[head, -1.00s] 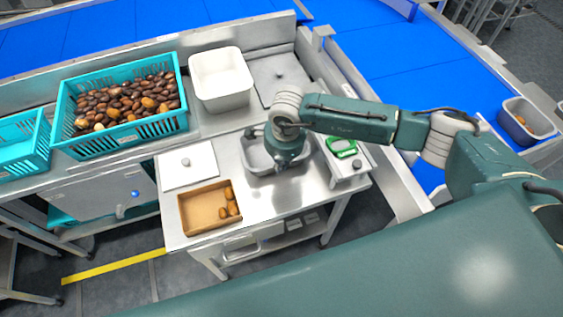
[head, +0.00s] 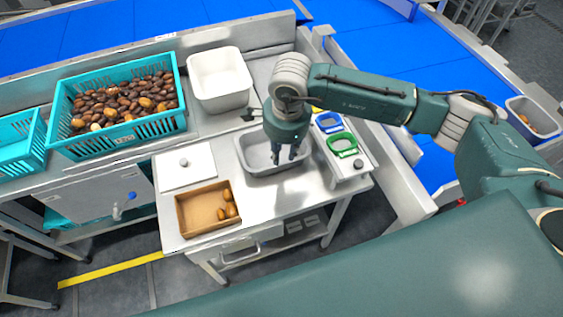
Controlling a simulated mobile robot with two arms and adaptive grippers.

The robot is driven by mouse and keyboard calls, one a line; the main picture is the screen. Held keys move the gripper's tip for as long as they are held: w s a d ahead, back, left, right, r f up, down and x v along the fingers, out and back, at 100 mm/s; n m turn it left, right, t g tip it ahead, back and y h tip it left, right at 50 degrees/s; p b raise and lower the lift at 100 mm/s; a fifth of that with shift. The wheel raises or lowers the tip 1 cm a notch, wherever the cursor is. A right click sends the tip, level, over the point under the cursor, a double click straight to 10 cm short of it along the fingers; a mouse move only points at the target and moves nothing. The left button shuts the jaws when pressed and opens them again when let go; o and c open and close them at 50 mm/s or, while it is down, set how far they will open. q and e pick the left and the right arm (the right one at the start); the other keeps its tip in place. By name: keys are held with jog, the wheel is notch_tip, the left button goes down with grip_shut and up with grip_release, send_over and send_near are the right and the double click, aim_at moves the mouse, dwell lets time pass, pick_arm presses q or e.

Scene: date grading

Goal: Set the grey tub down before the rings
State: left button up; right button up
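The grey tub (head: 247,163) stands upright on the steel table, left of the rings; its inside looks empty where I can see it. My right gripper (head: 284,157) is above the right part of the tub, pointing down, with its two fingers apart and nothing between them. The blue ring (head: 329,122) and green ring (head: 342,145) lie on a raised steel ledge right of the tub. A bit of yellow (head: 316,110) shows behind the gripper, mostly hidden. My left gripper is not in view.
A cardboard tray (head: 200,212) with a few dates and a white board (head: 187,165) lie left of the tub. A white bin (head: 220,80) and a teal crate of dates (head: 125,136) stand behind. The table front below the tub is clear.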

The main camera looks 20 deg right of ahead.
jog(key=r, duration=0.4)
jog(key=shift+s+r+b, duration=0.3)
jog(key=shift+r+b, duration=0.05)
jog(key=shift+b, duration=0.05)
